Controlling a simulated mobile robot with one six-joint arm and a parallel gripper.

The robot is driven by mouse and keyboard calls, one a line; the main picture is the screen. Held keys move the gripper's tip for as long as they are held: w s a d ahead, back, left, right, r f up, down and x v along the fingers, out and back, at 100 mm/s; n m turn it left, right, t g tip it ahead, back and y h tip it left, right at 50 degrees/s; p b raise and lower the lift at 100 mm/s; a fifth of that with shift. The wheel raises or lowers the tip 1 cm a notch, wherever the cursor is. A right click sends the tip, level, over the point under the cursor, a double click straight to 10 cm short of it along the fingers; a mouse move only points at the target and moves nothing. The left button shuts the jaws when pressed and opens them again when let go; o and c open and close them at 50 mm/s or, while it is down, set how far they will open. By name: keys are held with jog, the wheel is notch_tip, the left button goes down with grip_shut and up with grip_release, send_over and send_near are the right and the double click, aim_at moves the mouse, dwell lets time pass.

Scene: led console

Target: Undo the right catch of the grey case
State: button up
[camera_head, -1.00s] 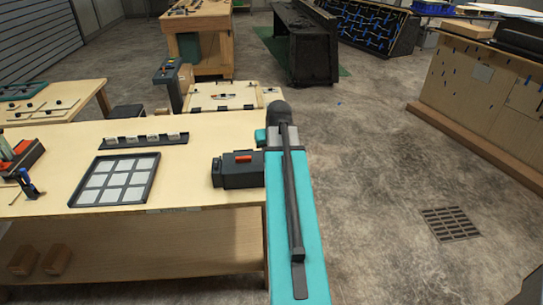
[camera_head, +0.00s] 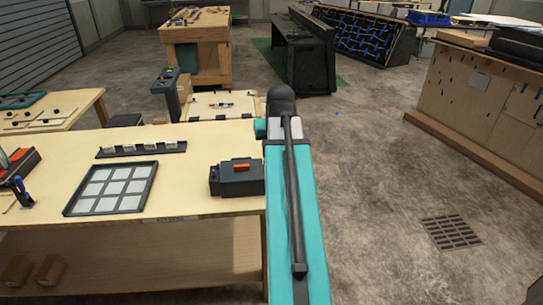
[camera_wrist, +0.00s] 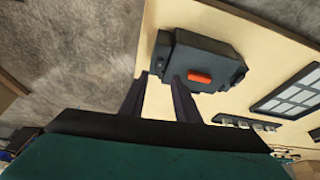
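The grey case (camera_head: 238,182) is a dark box with an orange-red piece (camera_head: 241,167) on top. It sits on the right end of the wooden table, just left of my arm. In the wrist view the case (camera_wrist: 205,52) lies beyond my gripper (camera_wrist: 160,76). The two dark fingers are apart, with nothing seen between them. Their tips overlap the case's near edge in the picture; I cannot tell whether they touch it. Small dark projections show at the case's ends, but the right catch is too small to make out. My gripper is hidden in the head view.
A framed tray of pale squares (camera_head: 152,188) lies left of the case on the table (camera_head: 190,203). A dark rack with pale blocks (camera_head: 140,149) stands behind it. Another table with a pale board (camera_head: 220,105) stands beyond. The floor right of my arm is open.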

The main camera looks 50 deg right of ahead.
jog(key=shift+b+v, duration=0.35)
jog(key=shift+v, duration=2.05)
jog(key=shift+s, duration=0.1)
